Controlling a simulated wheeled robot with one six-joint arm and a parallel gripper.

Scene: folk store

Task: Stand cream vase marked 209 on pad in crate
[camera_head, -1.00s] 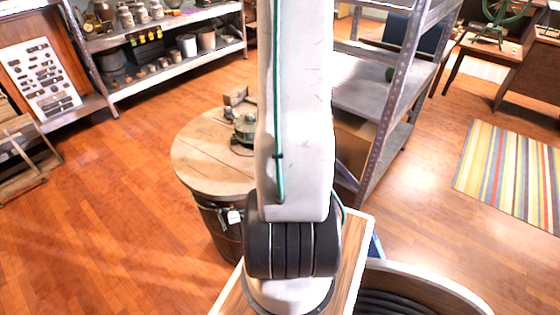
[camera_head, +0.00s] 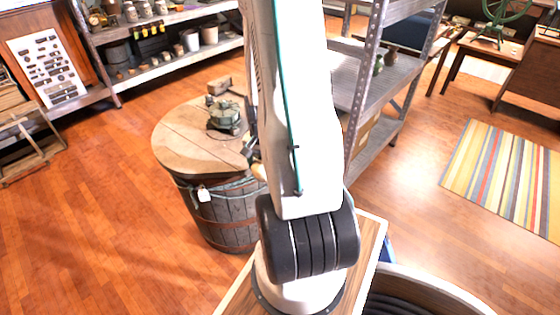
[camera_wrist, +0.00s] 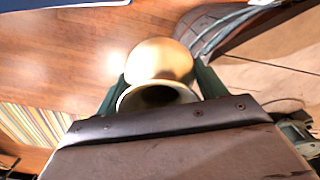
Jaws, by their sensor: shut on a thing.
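The cream vase (camera_wrist: 160,62) is between the two green fingers of my gripper (camera_wrist: 161,82) in the wrist view, with its open mouth toward the camera. The fingers are shut on its sides. The vase is clear of the barrel, with floor showing behind it. No number can be read on it. In the head view my arm hides most of the gripper; a small cream patch (camera_head: 259,171) beside the arm may be the vase. I cannot make out the crate or its pad in either view.
A wooden barrel (camera_head: 222,217) with a round top stands left of my arm. A green metal device (camera_head: 224,116) sits on it. A metal shelf rack (camera_head: 372,90) stands behind on the right. Open floor (camera_head: 95,215) lies to the left; a striped rug (camera_head: 505,175) lies right.

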